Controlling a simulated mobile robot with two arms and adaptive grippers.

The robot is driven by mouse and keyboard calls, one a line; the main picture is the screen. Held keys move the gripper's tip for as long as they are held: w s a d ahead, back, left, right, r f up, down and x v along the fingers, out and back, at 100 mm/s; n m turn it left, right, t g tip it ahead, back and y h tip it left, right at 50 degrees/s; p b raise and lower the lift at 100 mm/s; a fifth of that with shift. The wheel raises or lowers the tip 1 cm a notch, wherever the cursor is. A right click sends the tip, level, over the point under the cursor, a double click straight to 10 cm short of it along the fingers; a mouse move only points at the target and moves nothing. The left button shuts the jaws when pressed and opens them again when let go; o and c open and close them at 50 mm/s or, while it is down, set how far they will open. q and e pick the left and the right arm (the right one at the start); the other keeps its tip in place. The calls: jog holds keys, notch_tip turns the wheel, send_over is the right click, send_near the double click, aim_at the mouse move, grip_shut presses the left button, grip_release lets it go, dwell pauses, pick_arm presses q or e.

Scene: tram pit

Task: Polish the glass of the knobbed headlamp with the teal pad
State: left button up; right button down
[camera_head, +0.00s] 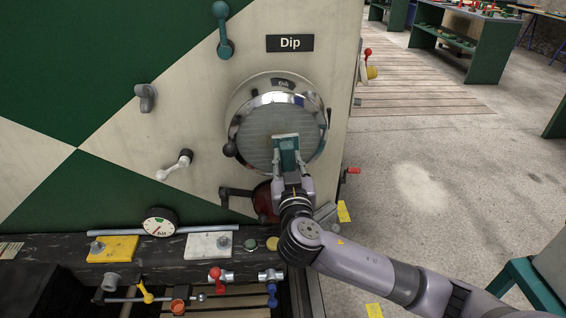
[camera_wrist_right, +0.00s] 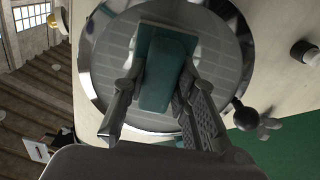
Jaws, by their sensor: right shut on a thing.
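The knobbed headlamp has a chrome rim, ribbed glass (camera_head: 258,128) and a dark round knob (camera_head: 229,149) at its left edge. It is set in the cream panel under the "Dip" sign. My right gripper (camera_head: 290,172) is shut on the teal pad (camera_head: 286,150) and holds it in front of the lower right part of the glass. In the right wrist view the pad (camera_wrist_right: 167,72) sits between the fingers, with the glass (camera_wrist_right: 112,62) behind it. I cannot tell whether pad and glass touch. The pad and fingers hide part of the glass. My left gripper is not in view.
A teal lever (camera_head: 222,30), a grey knob (camera_head: 146,97) and a white-tipped crank (camera_head: 175,166) stick out left of the lamp. A dark red round lamp (camera_head: 264,202) is below. A gauge (camera_head: 160,222) stands on the dark beam. Open floor lies to the right.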

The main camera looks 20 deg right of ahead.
jog(key=shift+s+d, duration=0.2)
jog(key=shift+d, duration=0.55)
jog(key=shift+r, duration=0.1)
jog(key=shift+r+p, duration=0.75)
jog(key=shift+r, duration=0.55)
jog(key=shift+a, duration=0.1)
jog(key=shift+w+a+f+b, duration=0.1)
jog(key=shift+w+a+b, duration=0.2)
jog(key=shift+a, duration=0.65)
jog(key=shift+w+a+b, duration=0.2)
jog(key=shift+w+a, duration=0.05)
jog(key=shift+a, duration=0.65)
jog(key=shift+w+a+f+b, duration=0.1)
jog(key=shift+w+a+b, duration=0.2)
jog(key=shift+a, duration=0.65)
jog(key=shift+a+r, duration=0.1)
jog(key=shift+r, duration=0.1)
